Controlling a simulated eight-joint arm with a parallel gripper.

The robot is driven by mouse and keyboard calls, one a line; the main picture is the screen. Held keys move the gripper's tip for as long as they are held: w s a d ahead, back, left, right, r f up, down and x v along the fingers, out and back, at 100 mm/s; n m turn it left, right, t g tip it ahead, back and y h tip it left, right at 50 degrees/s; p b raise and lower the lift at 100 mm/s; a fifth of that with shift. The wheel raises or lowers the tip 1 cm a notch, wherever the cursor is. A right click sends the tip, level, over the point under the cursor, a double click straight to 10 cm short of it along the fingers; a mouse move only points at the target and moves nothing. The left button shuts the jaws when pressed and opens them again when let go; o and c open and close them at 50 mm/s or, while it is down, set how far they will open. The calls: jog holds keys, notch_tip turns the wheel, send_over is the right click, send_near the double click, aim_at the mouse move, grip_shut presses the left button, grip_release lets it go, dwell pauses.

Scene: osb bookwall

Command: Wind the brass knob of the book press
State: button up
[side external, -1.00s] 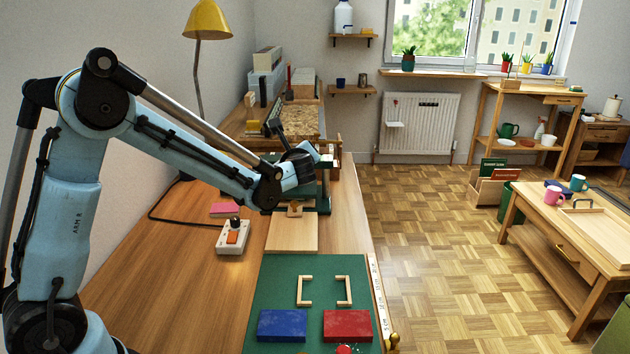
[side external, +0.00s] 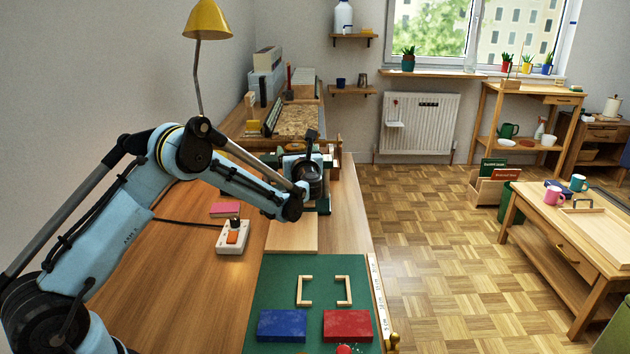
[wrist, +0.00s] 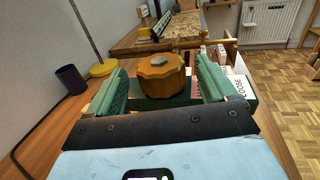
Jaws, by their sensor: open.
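The brass knob (wrist: 161,76), scalloped with a grey centre, stands on the green book press (wrist: 246,103) in the middle of the wrist view. My gripper (wrist: 160,68) is open, with one green ridged finger on each side of the knob. The knob lies between and slightly beyond the fingers; I cannot tell whether either touches it.
A wooden board (side external: 292,236) lies in front of the press. A white socket block (side external: 233,238) and pink block (side external: 225,209) lie left of it. A green mat (side external: 270,290) holds blue and red books. A dark cup (wrist: 70,79) stands left in the wrist view.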

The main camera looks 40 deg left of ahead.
aim_at(293, 144)
jog(key=shift+x, duration=2.4)
jog(key=c, duration=1)
jog(key=shift+o, duration=0.2)
jog(key=shift+s+a+n+g+y, duration=0.1)
jog(key=shift+n+g+y, duration=0.45)
jog(key=shift+n+g, duration=0.45)
jog(key=shift+s+n+g+y, duration=0.1)
jog(key=shift+n+g+y, duration=0.5)
jog(key=shift+g, duration=0.7)
jog(key=o, duration=1)
jog(key=shift+c, duration=0.2)
jog(key=v, duration=1.2)
jog(key=shift+s+r, duration=0.1)
